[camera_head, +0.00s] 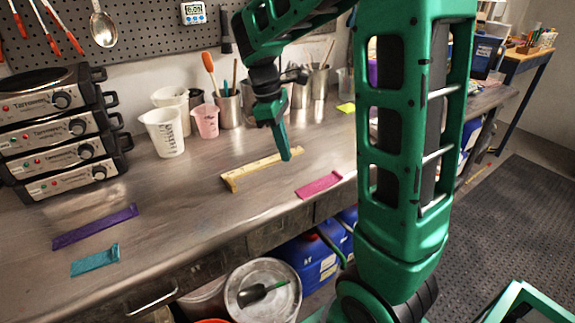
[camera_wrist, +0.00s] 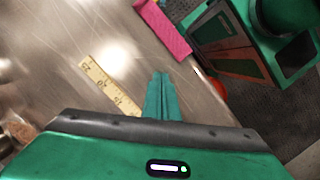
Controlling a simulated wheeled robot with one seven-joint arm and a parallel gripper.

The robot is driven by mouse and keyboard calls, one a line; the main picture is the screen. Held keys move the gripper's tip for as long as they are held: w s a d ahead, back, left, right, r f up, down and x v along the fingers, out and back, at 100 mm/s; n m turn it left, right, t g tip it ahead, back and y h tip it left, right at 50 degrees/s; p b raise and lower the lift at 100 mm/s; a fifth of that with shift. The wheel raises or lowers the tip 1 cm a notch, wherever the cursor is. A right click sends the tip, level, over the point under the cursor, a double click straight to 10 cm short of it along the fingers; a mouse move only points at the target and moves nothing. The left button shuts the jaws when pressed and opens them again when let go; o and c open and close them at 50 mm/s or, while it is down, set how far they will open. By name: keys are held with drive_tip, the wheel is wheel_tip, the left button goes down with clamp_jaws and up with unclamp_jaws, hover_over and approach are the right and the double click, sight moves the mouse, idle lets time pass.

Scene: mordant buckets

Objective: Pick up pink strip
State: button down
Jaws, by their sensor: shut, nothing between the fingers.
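The pink strip (camera_head: 319,185) lies flat on the metal bench near its front edge. It also shows at the top of the wrist view (camera_wrist: 163,28). My gripper (camera_head: 285,154) points down above the bench, to the left of the strip and apart from it. Its green fingers (camera_wrist: 159,84) are together with nothing between them. In the head view the fingertips overlap the right end of a yellow ruler-like strip (camera_head: 250,172); I cannot tell whether they touch it.
A purple strip (camera_head: 95,226) and a teal strip (camera_head: 95,259) lie at the bench's left. A measuring jug (camera_head: 163,133), a pink cup (camera_head: 206,121) and metal beakers stand behind. Stacked hot plates (camera_head: 62,130) stand at the left. Bare bench surrounds the pink strip.

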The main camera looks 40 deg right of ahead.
drive_tip(key=shift+v, duration=1.4)
